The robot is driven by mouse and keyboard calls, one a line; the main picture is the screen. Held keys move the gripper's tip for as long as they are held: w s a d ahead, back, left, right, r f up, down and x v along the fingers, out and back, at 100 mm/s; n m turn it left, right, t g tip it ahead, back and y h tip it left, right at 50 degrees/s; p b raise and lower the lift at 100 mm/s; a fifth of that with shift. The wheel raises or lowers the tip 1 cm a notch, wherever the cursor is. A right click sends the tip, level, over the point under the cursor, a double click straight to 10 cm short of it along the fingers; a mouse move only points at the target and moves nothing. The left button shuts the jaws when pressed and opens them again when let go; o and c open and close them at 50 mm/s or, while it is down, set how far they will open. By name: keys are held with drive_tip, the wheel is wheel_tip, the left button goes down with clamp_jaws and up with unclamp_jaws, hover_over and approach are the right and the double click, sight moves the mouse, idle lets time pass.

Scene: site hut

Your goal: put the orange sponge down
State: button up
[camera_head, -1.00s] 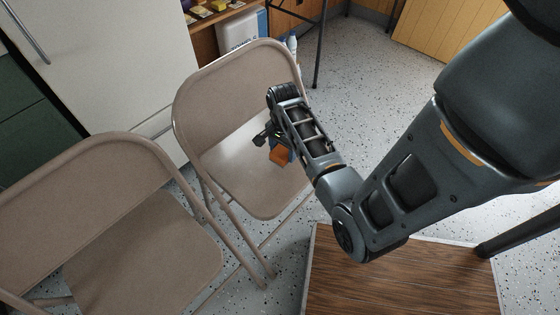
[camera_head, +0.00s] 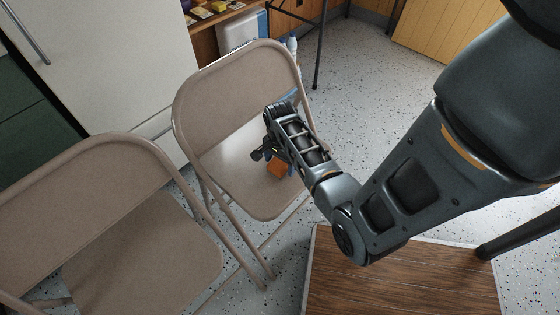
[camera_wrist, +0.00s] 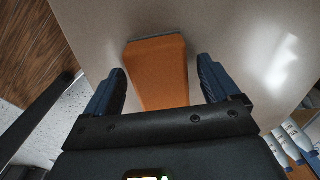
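The orange sponge (camera_head: 277,169) is at the seat of the far folding chair (camera_head: 240,178), towards its front right part. In the wrist view the sponge (camera_wrist: 158,72) lies between the two blue fingers, with a grey strip along its far end. My gripper (camera_wrist: 160,88) is open around it, with a narrow gap showing on each side. In the head view my gripper (camera_head: 276,160) is low over the seat, partly hidden by my wrist. The sponge appears to rest on the seat; its underside is hidden.
A second folding chair (camera_head: 130,235) stands at the near left. A wood-topped table (camera_head: 400,280) is at the front right. A white cabinet (camera_head: 110,60) is behind the chairs. Bottles (camera_wrist: 300,140) show beyond the seat in the wrist view. Speckled floor is clear at the right back.

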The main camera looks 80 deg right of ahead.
sight(280, 161)
drive_tip(key=shift+f+b, duration=0.35)
drive_tip(key=shift+b, duration=0.3)
wheel_tip(280, 161, up, 8)
drive_tip(key=shift+d+f+p, duration=0.1)
drive_tip(key=shift+p, duration=1.1)
drive_tip(key=a+n+t, duration=0.1)
drive_tip(key=a, duration=0.2)
drive_tip(key=a+f+n+h, duration=0.1)
drive_tip(key=a+n, duration=0.1)
drive_tip(key=a, duration=0.2)
drive_tip(key=a+f+n+t+h, duration=0.1)
drive_tip(key=a+n, duration=0.1)
drive_tip(key=a, duration=0.2)
drive_tip(key=shift+w+a+t, duration=0.1)
drive_tip(key=shift+w+t, duration=0.2)
drive_tip(key=shift+w, duration=0.05)
drive_tip(key=s+a+r+n+t, duration=0.4)
drive_tip(key=a+r+n, duration=0.2)
drive_tip(key=a+r, duration=0.2)
drive_tip(key=s+a+r+n+t, duration=0.3)
drive_tip(key=a+r+n+t, duration=0.1)
drive_tip(key=a+r+n, duration=0.4)
drive_tip(key=s+a+r+n+t+y, duration=0.1)
drive_tip(key=s+a+r+n+t, duration=0.1)
drive_tip(key=r, duration=0.5)
drive_tip(key=s+a+r+n+t+y, duration=0.1)
drive_tip(key=s+a+r+n+t, duration=0.1)
drive_tip(key=r, duration=0.5)
drive_tip(key=shift+a, duration=0.25)
